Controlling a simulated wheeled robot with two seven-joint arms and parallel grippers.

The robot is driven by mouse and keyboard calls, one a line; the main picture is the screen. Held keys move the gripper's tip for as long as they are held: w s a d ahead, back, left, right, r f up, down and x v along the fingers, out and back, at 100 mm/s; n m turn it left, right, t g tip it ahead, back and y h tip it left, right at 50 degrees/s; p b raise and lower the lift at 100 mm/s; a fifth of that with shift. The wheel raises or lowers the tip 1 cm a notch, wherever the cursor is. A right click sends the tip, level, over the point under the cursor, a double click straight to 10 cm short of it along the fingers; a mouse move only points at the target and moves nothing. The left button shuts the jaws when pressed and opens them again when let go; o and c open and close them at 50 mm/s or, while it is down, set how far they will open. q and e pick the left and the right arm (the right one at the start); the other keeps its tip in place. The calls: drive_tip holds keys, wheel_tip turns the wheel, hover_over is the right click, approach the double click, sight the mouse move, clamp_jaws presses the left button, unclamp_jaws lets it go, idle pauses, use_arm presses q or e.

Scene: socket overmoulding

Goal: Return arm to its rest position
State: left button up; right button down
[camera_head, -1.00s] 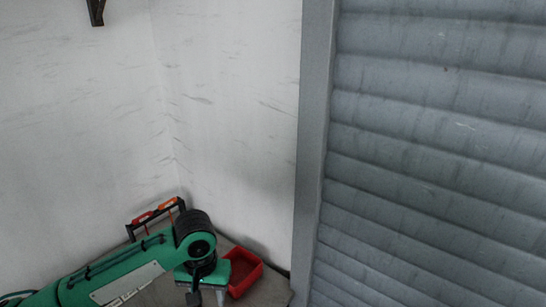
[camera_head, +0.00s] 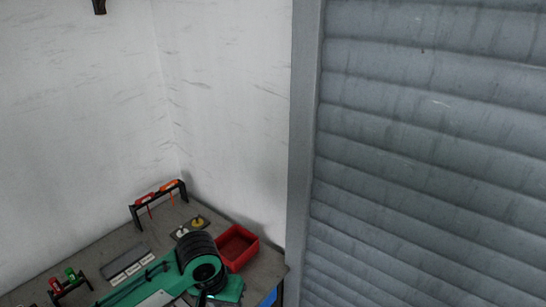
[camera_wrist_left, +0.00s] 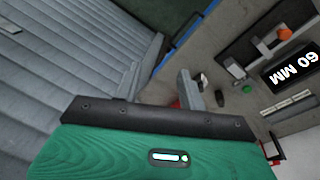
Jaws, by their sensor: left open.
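My left arm (camera_head: 140,284) is green and comes in from the lower left in the head view, over the grey workbench (camera_head: 103,245). Its black wrist joint (camera_head: 203,262) is beside the red bin (camera_head: 238,245). The fingers are not clear in that view. In the left wrist view my left gripper (camera_wrist_left: 160,86) shows grey fingers beyond its green, black-edged body. It is open, and I see nothing held between the fingers. A small piece of red shows behind the fingers there. My right gripper is in neither view.
A black rack with red and orange-handled tools (camera_head: 158,197) stands at the back of the bench. A smaller rack with red and green tools (camera_head: 68,283) is at lower left. White walls and a grey roller shutter (camera_head: 430,150) bound the space. A "60 MM" block (camera_wrist_left: 292,66) lies on the bench.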

use_arm(q)
drive_tip(key=s+d+f+t+h, duration=0.1)
drive_tip(key=s+f+t+h, duration=0.1)
drive_tip(key=s+f, duration=0.35)
drive_tip(key=s+a+f+y, duration=0.2)
drive_tip(key=s+a, duration=0.5)
drive_tip(key=s+a+f+y, duration=0.2)
drive_tip(key=s+a+f, duration=0.1)
drive_tip(key=s+a, duration=0.35)
drive_tip(key=s+f+b+x, duration=0.1)
drive_tip(key=s+b+x, duration=0.25)
drive_tip(key=x, duration=1.35)
drive_tip(key=s+d+f+b+x, duration=0.15)
drive_tip(key=s+x, duration=0.35)
drive_tip(key=x, duration=1.2)
drive_tip(key=s+a+f+g+b, duration=0.1)
drive_tip(key=s+a+f+b, duration=0.1)
drive_tip(key=s+f, duration=0.7)
drive_tip(key=s+a+f+b, duration=0.2)
drive_tip(key=s+f, duration=0.8)
drive_tip(key=f, duration=0.6)
drive_tip(key=shift+s+a+g+b, duration=0.15)
drive_tip(key=shift+a+g+b, duration=0.05)
drive_tip(key=shift+g+b, duration=0.25)
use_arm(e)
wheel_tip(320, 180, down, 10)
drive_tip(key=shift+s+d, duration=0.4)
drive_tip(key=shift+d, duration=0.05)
